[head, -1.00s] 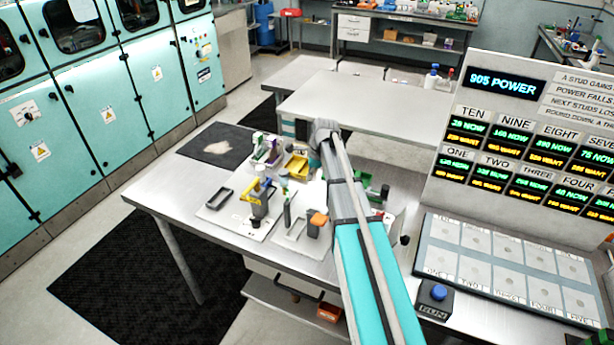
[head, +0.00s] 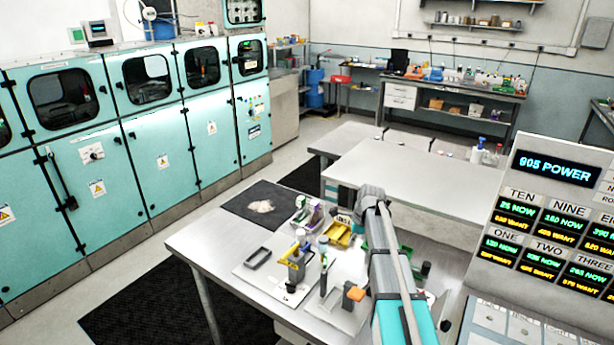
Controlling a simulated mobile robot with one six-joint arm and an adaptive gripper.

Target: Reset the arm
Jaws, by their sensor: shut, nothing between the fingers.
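My arm (head: 396,318) reaches up from the bottom of the head view, over the right part of the metal worktable (head: 215,245). It is teal near the bottom and grey toward its bent far end. My gripper cannot be made out; the arm seems to hide it, so nothing can be told of its fingers.
On the worktable are a dark tray (head: 258,258), a yellow bin (head: 340,234), a black mat (head: 262,203) and several small tools. A slanted display board (head: 548,215) stands at the right. Teal cabinets (head: 160,190) line the left. A bare table (head: 400,182) stands behind.

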